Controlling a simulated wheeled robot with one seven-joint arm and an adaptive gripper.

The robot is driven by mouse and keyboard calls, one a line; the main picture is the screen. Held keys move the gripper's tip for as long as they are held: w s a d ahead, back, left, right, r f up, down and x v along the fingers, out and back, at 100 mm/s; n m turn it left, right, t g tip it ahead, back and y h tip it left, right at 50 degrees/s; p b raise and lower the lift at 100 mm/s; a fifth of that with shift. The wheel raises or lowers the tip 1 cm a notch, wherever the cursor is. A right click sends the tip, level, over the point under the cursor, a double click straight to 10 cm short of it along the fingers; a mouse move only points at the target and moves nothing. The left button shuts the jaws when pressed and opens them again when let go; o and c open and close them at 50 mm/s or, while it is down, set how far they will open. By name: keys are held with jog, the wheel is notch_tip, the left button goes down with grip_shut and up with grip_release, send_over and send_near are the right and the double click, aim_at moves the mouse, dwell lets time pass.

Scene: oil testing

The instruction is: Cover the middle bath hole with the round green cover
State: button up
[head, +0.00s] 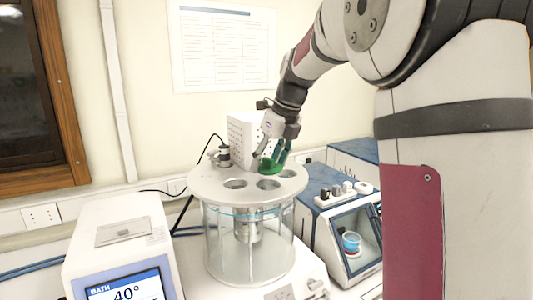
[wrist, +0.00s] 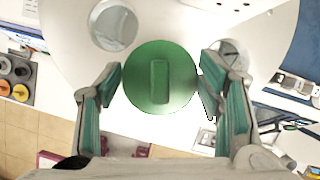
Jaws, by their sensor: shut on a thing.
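The round green cover (wrist: 140,82) has a raised bar handle and sits between the two fingers of my gripper (wrist: 161,80) in the wrist view. My gripper (head: 271,158) is shut on the cover. In the head view the green cover (head: 269,166) is over the back part of the white round bath lid (head: 211,194). The middle bath hole (head: 268,184) shows open in front of the cover. A left hole (head: 235,184) and a right hole (head: 288,173) are also open. I cannot tell how high the cover is above the lid.
The glass bath (head: 225,250) stands below the lid. A device with a screen (head: 120,285) stands at the left, and a blue and white instrument (head: 335,220) at the right.

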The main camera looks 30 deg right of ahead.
aim_at(271, 168)
jog(key=shift+f+b, duration=0.55)
jog(key=shift+f, duration=1.1)
jog(key=shift+f, duration=0.3)
dwell(0.9)
jog(key=shift+r+p, duration=0.25)
jog(key=shift+p, duration=0.1)
jog(key=shift+r, duration=0.35)
jog(key=shift+r, duration=0.25)
jog(key=shift+f+p, duration=0.3)
jog(key=shift+f, duration=0.5)
dwell(1.1)
jog(key=shift+r+p, duration=0.4)
jog(key=shift+r, duration=0.4)
dwell(0.8)
jog(key=shift+f, duration=0.3)
dwell(0.4)
